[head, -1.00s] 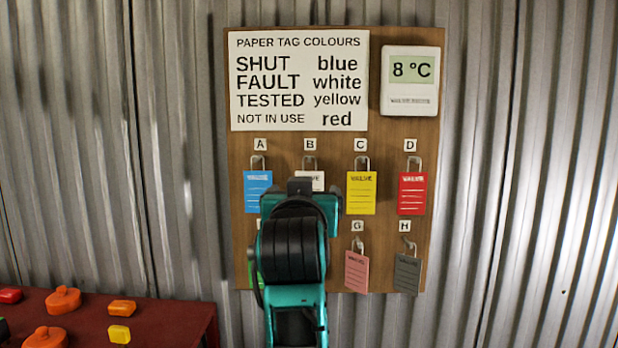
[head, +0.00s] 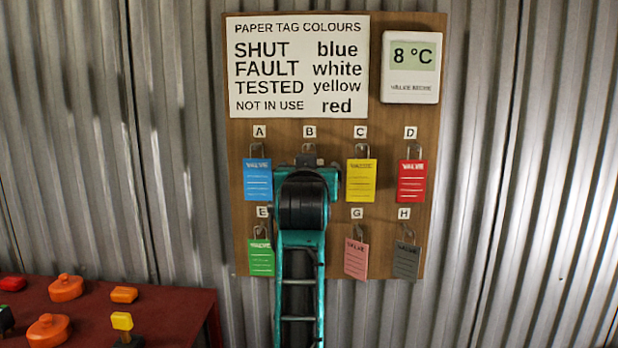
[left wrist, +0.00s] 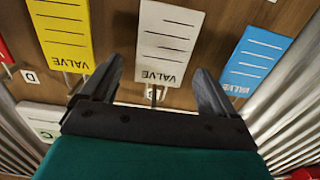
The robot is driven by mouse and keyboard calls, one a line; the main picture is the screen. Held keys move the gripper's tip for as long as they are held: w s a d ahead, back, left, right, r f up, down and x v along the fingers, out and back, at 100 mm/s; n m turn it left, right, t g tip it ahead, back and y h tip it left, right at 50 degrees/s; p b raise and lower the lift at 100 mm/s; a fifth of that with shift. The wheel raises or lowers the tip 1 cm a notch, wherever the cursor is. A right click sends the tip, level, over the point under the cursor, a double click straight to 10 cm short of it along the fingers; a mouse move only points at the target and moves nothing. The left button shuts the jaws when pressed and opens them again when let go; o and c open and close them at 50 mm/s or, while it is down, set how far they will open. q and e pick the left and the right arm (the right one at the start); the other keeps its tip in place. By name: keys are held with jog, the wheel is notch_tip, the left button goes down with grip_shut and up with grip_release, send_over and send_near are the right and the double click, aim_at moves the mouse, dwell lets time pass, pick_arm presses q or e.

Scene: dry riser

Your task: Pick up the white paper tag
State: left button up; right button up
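The white paper tag (left wrist: 168,40) hangs under hook B in the left wrist view, upside down there with its VALVE heading toward my gripper. In the head view my gripper and arm hide it. My left gripper (left wrist: 160,68) is open, with one finger on each side of the tag's heading end. Gaps show between the fingers and the tag, and I cannot tell the depth between them. In the head view the left gripper (head: 306,160) is at the hook under label B. My right gripper is not in view.
The blue tag (head: 257,180) and yellow tag (head: 361,181) hang close on either side. A red tag (head: 412,182), green tag (head: 261,258), pink tag (head: 356,260) and grey tag (head: 406,261) share the wooden board (head: 335,230). A dark red table (head: 175,315) stands lower left.

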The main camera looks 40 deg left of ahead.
pick_arm(q)
jog(key=c, duration=1.1)
jog(key=shift+r, duration=0.1)
jog(key=shift+r+b+v, duration=0.2)
jog(key=shift+b+v, duration=1.35)
jog(key=shift+v, duration=1.45)
jog(key=shift+r+b+v, duration=0.25)
jog(key=shift+b+v, duration=1.25)
jog(key=shift+v, duration=1.5)
jog(key=shift+r+b+v, duration=0.2)
jog(key=shift+b+v, duration=1.35)
jog(key=shift+v, duration=1.45)
